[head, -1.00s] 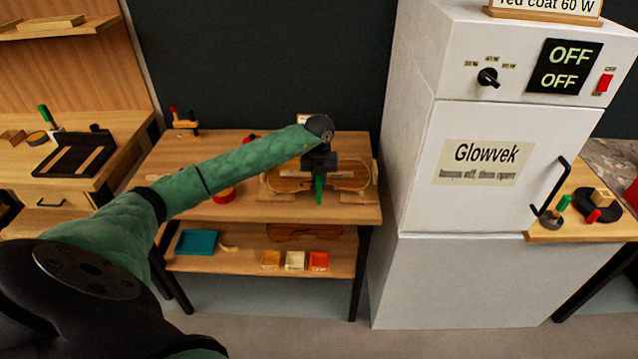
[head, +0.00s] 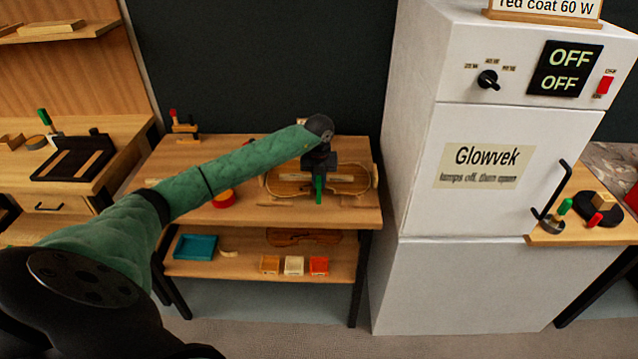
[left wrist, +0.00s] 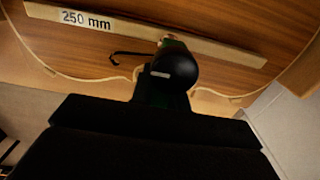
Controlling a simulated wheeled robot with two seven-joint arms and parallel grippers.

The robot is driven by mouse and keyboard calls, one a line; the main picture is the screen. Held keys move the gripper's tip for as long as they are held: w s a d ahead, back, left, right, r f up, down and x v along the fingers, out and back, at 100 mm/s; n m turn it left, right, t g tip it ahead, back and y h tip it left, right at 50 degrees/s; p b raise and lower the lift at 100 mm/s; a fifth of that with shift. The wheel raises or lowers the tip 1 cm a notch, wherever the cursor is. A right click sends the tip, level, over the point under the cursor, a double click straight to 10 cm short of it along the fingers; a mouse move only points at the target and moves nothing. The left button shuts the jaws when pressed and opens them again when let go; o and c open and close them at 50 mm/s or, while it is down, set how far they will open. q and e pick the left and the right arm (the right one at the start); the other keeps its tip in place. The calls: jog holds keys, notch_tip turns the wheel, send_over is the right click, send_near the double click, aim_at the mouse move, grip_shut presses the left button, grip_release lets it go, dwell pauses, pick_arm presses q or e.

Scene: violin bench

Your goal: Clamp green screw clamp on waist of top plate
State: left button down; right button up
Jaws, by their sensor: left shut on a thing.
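The wooden top plate (head: 349,184) lies on the upper board of the middle bench, with its waist under my left gripper. My left gripper (head: 319,174) is shut on the green screw clamp (head: 319,190), which points down at the near edge of the waist. In the left wrist view the top plate (left wrist: 215,75) fills the upper part. The clamp's dark round knob and green body (left wrist: 163,98) stand at the inward curve of its edge. Whether the clamp grips the plate is hidden. My right gripper is out of view.
A bar marked 250 mm (left wrist: 145,33) lies along the plate. A red round item (head: 224,198) sits left of the plate. A second violin-shaped piece (head: 300,237), a teal tray (head: 195,247) and small boxes (head: 294,265) are on the lower shelf. A white cabinet (head: 470,210) stands right.

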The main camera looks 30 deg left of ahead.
pick_arm(q)
jog(key=shift+w+a, duration=0.1)
jog(key=shift+w, duration=0.05)
jog(key=c, duration=1.3)
grip_release()
notch_tip(320, 180, up, 7)
jog(key=b, duration=0.2)
jog(key=shift+b, duration=0.35)
jog(key=shift+r, duration=0.4)
